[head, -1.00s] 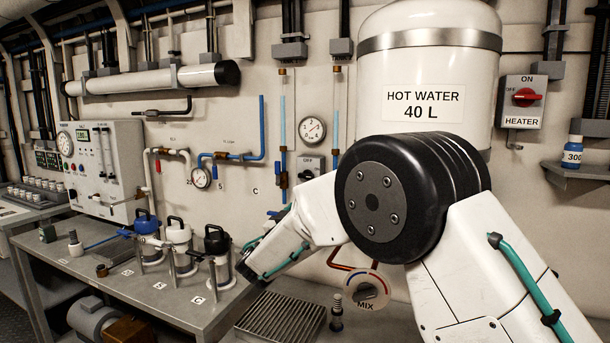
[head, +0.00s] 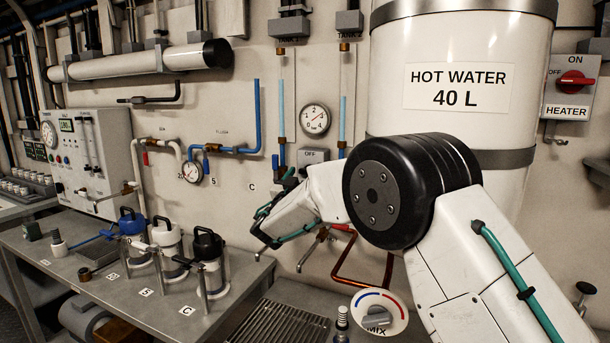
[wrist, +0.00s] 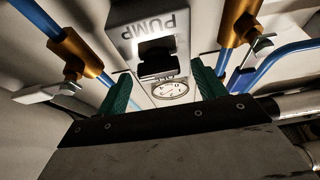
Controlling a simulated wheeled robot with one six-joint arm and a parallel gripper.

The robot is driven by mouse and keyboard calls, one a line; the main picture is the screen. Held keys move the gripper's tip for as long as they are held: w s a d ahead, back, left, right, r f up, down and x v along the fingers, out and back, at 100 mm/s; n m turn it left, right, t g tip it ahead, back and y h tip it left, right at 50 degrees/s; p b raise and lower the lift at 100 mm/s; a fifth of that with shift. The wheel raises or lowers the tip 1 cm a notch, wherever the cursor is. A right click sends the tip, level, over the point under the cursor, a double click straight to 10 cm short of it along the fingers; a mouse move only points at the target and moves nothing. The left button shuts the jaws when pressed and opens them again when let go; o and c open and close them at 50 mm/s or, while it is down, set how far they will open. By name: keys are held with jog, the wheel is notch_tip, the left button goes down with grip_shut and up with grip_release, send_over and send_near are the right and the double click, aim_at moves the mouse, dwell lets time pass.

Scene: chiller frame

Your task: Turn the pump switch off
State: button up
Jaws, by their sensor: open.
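The pump switch box (wrist: 125,35) is a pale box with the word PUMP upside down in the wrist view. Its dark knob (wrist: 157,48) shows below the lettering; its setting cannot be read. The jaws cannot be made out clearly in the head view.
Blue pipes with brass valves (wrist: 75,50) flank the box in the wrist view. The round gauge (head: 314,120) sits above it. The hot water tank (head: 455,75) stands right of it. The bench (head: 150,310) holds several capped bottles at left. A mixer dial (head: 380,312) is below.

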jog(key=shift+w+d+r, duration=0.15)
jog(key=shift+w, duration=0.3)
jog(key=c, duration=1)
